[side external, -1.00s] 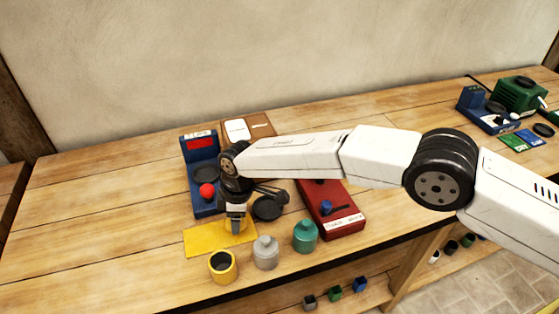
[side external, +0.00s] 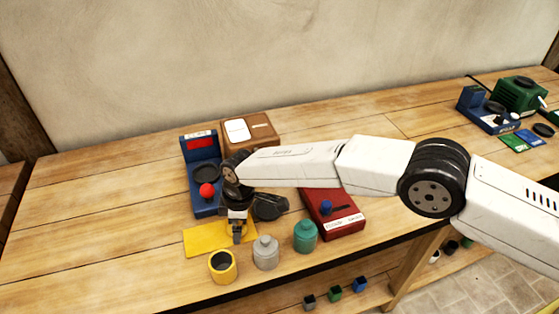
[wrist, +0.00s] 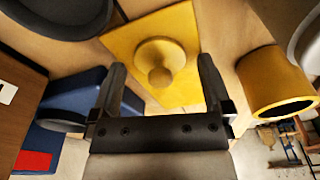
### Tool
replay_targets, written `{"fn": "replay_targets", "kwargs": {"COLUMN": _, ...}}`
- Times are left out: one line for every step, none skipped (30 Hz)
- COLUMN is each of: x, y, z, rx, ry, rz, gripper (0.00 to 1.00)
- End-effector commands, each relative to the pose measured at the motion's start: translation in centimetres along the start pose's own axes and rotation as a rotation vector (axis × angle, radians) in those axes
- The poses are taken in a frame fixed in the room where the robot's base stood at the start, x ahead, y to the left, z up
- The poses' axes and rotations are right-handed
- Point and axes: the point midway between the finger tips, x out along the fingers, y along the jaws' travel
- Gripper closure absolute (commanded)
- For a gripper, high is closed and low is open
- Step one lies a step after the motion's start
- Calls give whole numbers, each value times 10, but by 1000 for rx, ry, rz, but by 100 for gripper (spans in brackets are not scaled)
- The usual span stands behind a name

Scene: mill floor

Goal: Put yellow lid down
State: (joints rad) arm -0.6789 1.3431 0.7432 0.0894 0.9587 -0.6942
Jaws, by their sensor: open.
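The yellow lid (wrist: 175,55), round with a knob on top, lies knob up on the yellow mat (wrist: 127,40) in the wrist view. The mat shows in the side view (side external: 203,240), where the lid cannot be made out behind my gripper. My gripper (side external: 238,239) is low over the mat's right part. In the wrist view my gripper (wrist: 162,68) is open, with the lid's knob between the fingers and no clear contact. The yellow canister (side external: 222,272) stands uncovered just in front of the mat, and in the wrist view (wrist: 270,80) at right.
A grey canister (side external: 265,254) and a teal canister (side external: 305,238) stand right of the yellow one. Behind are a blue device (side external: 200,148) with a red ball, a red box (side external: 340,218) and a brown box (side external: 262,131). The table's left side is clear.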

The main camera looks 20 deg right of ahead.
Motion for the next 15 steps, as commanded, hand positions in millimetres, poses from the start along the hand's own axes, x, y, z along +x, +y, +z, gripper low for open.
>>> {"fn": "replay_targets", "kwargs": {"x": -1, "y": 0, "z": 0, "rx": 0, "ry": 0, "rz": 0, "gripper": 0}}
{"fn": "replay_targets", "kwargs": {"x": -1, "y": 0, "z": 0, "rx": 0, "ry": 0, "rz": 0, "gripper": 0}}
{"fn": "replay_targets", "kwargs": {"x": -2, "y": 0, "z": 0, "rx": 0, "ry": 1, "rz": 0, "gripper": 0}}
{"fn": "replay_targets", "kwargs": {"x": -3, "y": 0, "z": -1, "rx": 0, "ry": 1, "rz": 1, "gripper": 0}}
{"fn": "replay_targets", "kwargs": {"x": -4, "y": 0, "z": -1, "rx": 0, "ry": 1, "rz": 1, "gripper": 0}}
{"fn": "replay_targets", "kwargs": {"x": -6, "y": 0, "z": -1, "rx": 0, "ry": 1, "rz": 1, "gripper": 0}}
{"fn": "replay_targets", "kwargs": {"x": -8, "y": 0, "z": -1, "rx": 0, "ry": 1, "rz": 1, "gripper": 0}}
{"fn": "replay_targets", "kwargs": {"x": -9, "y": 0, "z": -1, "rx": 0, "ry": 1, "rz": 1, "gripper": 0}}
{"fn": "replay_targets", "kwargs": {"x": -12, "y": 0, "z": -1, "rx": 0, "ry": 1, "rz": 1, "gripper": 0}}
{"fn": "replay_targets", "kwargs": {"x": -15, "y": 0, "z": -1, "rx": 0, "ry": 1, "rz": 1, "gripper": 0}}
{"fn": "replay_targets", "kwargs": {"x": -18, "y": 0, "z": -1, "rx": 0, "ry": 1, "rz": 1, "gripper": 0}}
{"fn": "replay_targets", "kwargs": {"x": -21, "y": 0, "z": -1, "rx": 0, "ry": 1, "rz": 1, "gripper": 0}}
{"fn": "replay_targets", "kwargs": {"x": -25, "y": 1, "z": -1, "rx": 0, "ry": 2, "rz": 1, "gripper": 0}}
{"fn": "replay_targets", "kwargs": {"x": -28, "y": 1, "z": -1, "rx": 0, "ry": 2, "rz": 2, "gripper": 0}}
{"fn": "replay_targets", "kwargs": {"x": -33, "y": 0, "z": -1, "rx": 0, "ry": 1, "rz": 1, "gripper": 0}}
